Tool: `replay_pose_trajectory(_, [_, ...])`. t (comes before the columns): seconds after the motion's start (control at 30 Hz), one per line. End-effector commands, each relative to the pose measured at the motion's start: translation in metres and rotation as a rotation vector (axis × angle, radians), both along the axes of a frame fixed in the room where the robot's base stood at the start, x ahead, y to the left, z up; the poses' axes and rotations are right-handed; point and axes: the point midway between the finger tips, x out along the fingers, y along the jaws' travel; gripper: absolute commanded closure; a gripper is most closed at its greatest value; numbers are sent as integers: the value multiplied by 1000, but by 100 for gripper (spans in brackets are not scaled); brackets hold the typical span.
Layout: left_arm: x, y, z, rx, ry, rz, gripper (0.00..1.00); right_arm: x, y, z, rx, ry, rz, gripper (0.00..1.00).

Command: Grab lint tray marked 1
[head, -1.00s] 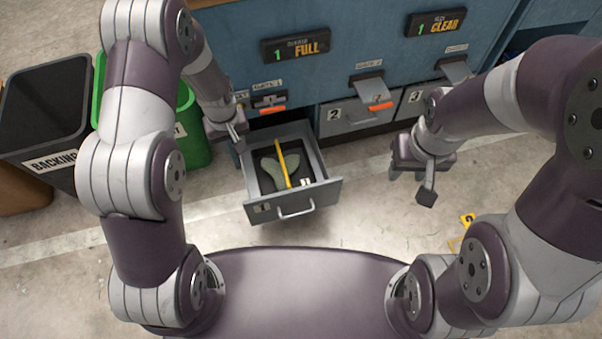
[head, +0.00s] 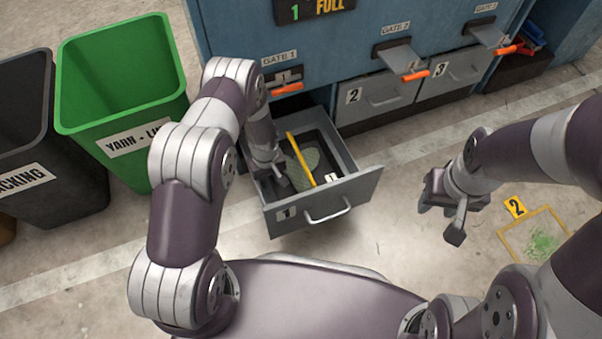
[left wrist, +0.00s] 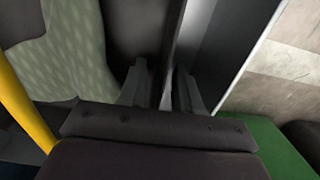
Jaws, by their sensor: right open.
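The open drawer marked 1 (head: 357,191) holds a dark tray with a yellow bar (head: 300,158) across it and a small 1 tag (head: 331,178). Pale green lint (head: 311,159) lies in the tray. My left gripper (head: 278,178) reaches down into the drawer's left side, left of the yellow bar. In the left wrist view its two fingers (left wrist: 163,88) stand apart at a wall beside the lint (left wrist: 75,50); whether they grip it is unclear. The yellow bar (left wrist: 22,105) shows at left there. My right gripper (head: 450,215) is open and empty above the floor.
A blue cabinet (head: 225,30) stands behind, with shut drawers 2 (head: 378,100) and 3 (head: 455,75) and orange-handled gates. A green bin (head: 85,110) and a black bin (head: 60,190) stand left.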

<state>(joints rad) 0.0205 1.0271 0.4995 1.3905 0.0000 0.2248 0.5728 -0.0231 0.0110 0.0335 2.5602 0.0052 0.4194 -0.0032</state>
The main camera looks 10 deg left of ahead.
Motion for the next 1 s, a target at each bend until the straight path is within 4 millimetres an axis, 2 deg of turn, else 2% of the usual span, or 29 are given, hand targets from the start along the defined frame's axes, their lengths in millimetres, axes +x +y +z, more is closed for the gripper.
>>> replay_pose_trajectory(0.1, [0,0,3,1,-1,0,67,0,0,3,0,-1,0,57])
replay_pose_trajectory(0.17, [0,0,3,1,-1,0,87,0,0,3,0,-1,0,57])
replay_pose_trajectory(0.2, [0,0,3,0,0,0,100,0,0,3,0,-1,0,57])
replay_pose_trajectory(0.57, [1,0,8,0,-1,-1,100,0,0,6,0,-1,0,57])
replay_pose_trajectory(0.67, [1,0,29,0,-1,-1,100,0,0,21,0,0,0,57])
replay_pose_trajectory(0.8, [2,0,68,0,-4,-1,100,0,0,47,0,-1,0,57])
replay_pose_trajectory(0.9, [1,0,89,-1,-3,-1,100,0,0,59,0,-1,0,57])
replay_pose_trajectory(1.0, [1,0,100,0,-1,0,100,0,0,64,0,-1,0,57])
